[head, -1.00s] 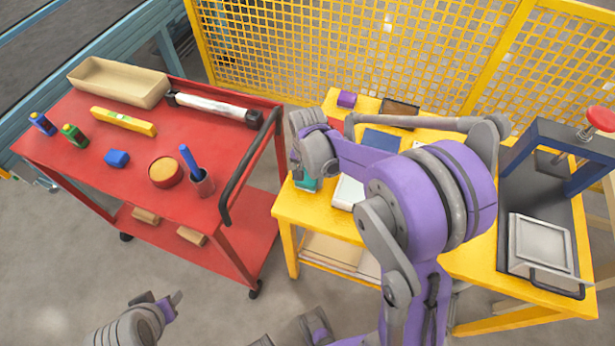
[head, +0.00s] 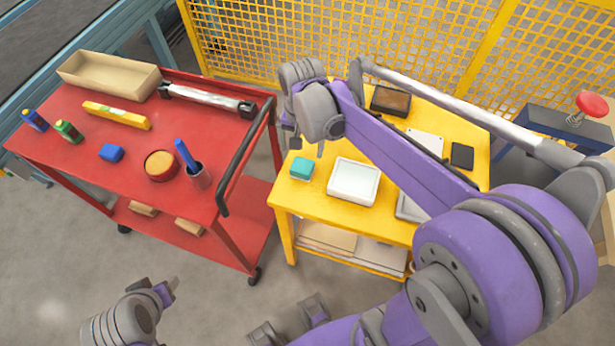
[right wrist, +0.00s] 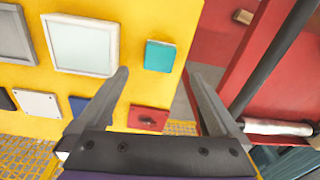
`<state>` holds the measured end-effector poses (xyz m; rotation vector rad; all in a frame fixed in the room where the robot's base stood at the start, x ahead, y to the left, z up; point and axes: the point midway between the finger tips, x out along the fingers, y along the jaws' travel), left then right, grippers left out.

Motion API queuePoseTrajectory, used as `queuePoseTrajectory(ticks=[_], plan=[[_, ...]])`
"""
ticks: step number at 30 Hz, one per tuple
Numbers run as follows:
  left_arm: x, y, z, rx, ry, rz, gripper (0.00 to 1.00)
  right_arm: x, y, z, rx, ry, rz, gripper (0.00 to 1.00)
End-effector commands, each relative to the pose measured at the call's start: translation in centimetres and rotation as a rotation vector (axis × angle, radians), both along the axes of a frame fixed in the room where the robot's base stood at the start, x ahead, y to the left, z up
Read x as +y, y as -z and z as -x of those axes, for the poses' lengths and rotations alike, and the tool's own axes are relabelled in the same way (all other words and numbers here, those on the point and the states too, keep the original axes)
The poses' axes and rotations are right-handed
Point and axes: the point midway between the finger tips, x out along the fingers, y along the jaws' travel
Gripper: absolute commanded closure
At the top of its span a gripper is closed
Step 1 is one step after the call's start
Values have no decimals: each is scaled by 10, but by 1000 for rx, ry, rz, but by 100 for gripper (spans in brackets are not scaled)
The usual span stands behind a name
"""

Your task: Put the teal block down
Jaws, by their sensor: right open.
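The teal block (head: 301,168) rests on the yellow table (head: 312,205) near its left edge, beside a white-rimmed tray (head: 353,182). In the right wrist view the teal block (right wrist: 160,56) lies on the yellow surface, just past the fingertips. My right gripper (head: 308,146) is open and empty, above and a little behind the block, apart from it. Its two spread fingers show in the right wrist view (right wrist: 158,75). My left gripper (head: 160,287) hangs over the floor at the lower left, away from the block; its jaw opening is unclear.
A yellow mesh fence (head: 350,40) stands behind. My right arm covers part of the table.

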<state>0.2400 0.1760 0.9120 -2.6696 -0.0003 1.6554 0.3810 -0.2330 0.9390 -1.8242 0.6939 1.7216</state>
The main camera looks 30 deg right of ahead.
Motion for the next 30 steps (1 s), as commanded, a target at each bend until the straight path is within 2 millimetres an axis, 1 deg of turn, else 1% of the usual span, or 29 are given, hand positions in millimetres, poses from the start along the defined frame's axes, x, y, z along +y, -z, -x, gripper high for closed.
queuePoseTrajectory(ticks=[1, 2, 6, 9, 13, 15, 19, 28, 30], plan=[[0, 0, 0, 0, 0, 0, 50, 7, -3, 16, -30, -59, 7, 0], [0, 0, 0, 0, 0, 0, 50, 12, -4, 24, -53, -102, 13, 0], [0, 0, 0, 0, 0, 0, 50, 31, -3, 68, -169, -327, 55, 0], [0, 0, 0, 0, 0, 0, 50, 42, 4, 96, -246, -475, 94, 0], [0, 0, 0, 0, 0, 0, 50, 51, 16, 123, -324, -626, 144, 0], [0, 0, 0, 0, 0, 0, 50, 54, 21, 132, -353, -680, 163, 0], [0, 0, 0, 0, 0, 0, 50, 56, 26, 140, -380, -733, 184, 0], [0, -1, 0, 0, 0, 0, 50, 56, 26, 140, -384, -742, 189, 0], [0, -8, -2, -4, 0, 0, 50, 56, 19, 138, -388, -741, 189, 0]])
